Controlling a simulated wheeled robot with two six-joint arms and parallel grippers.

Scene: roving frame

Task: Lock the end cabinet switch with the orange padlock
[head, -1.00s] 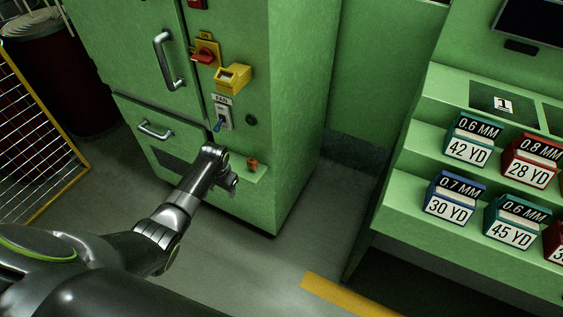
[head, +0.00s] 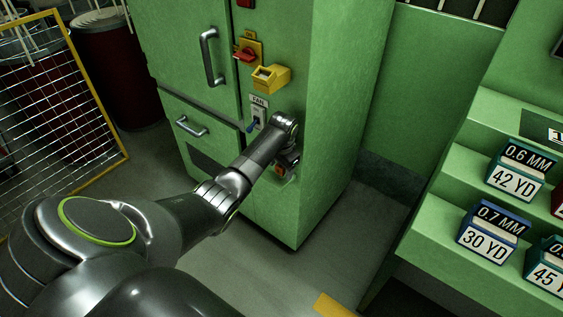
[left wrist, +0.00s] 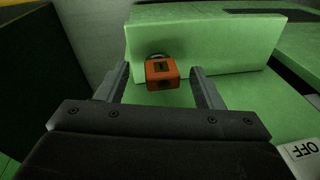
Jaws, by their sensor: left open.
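The orange padlock (left wrist: 162,74) sits on a small green ledge of the end cabinet (head: 340,110), its dark shackle toward the green wall behind it. In the left wrist view it lies between the two open fingers of my left gripper (left wrist: 160,82), with a gap on each side. In the head view the padlock (head: 280,170) is partly hidden by my left gripper (head: 288,163). The red rotary switch (head: 246,55) on its yellow plate is on the cabinet front, above the padlock. My right gripper does not show.
A yellow box (head: 271,78) and a fan switch (head: 258,117) with a blue lever stick out of the cabinet front above my gripper. A wire mesh panel (head: 60,100) stands at left. Shelves with labelled boxes (head: 493,232) are at right.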

